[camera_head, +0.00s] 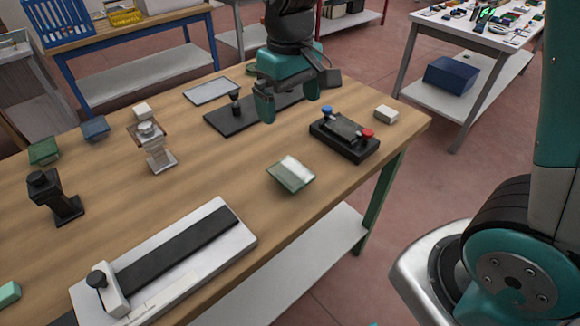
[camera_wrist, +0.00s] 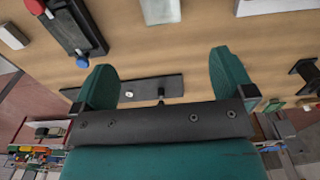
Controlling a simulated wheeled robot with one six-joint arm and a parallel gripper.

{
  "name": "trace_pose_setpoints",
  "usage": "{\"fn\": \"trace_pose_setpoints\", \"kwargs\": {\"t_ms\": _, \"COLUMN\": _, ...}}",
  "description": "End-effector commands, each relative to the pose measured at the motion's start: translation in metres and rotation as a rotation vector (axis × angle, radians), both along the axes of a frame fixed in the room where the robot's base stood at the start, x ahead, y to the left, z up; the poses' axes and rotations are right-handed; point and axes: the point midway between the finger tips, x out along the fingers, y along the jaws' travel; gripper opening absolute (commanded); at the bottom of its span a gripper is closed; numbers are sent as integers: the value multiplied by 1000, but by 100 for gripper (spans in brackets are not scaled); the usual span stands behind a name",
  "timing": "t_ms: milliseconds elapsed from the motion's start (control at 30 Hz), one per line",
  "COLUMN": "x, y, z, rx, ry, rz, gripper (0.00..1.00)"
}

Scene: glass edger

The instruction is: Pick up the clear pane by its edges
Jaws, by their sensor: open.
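A small, see-through pane (camera_head: 291,180) with a greenish tint and a white patch lies on the wooden bench, near its front edge. A pale sheet in the upper wrist view (camera_wrist: 160,10) looks like the same pane, cut off by the frame. A thin, pale flat sheet with a grey rim (camera_head: 209,91) lies at the back; which of the two is the clear pane, I cannot tell for sure. My gripper (camera_head: 288,97) is open and empty above a long black plate (camera_head: 224,121), behind the greenish pane. Its two green fingers (camera_wrist: 165,73) stand wide apart in the wrist view.
A black box with blue and red knobs (camera_head: 344,140) sits right of the greenish pane, with a white block (camera_head: 386,114) beyond. A white board with a black strip (camera_head: 160,262) lies in front. A clear fixture (camera_head: 158,154) and black stand (camera_head: 55,197) are at left.

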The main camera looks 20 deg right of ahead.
Motion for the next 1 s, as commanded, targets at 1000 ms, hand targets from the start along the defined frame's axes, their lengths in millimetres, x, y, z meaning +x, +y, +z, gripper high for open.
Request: {"fn": "trace_pose_setpoints", "kwargs": {"t_ms": 1000, "x": -4, "y": -2, "z": -159, "rx": -3, "ry": 4, "rz": -2, "gripper": 100}}
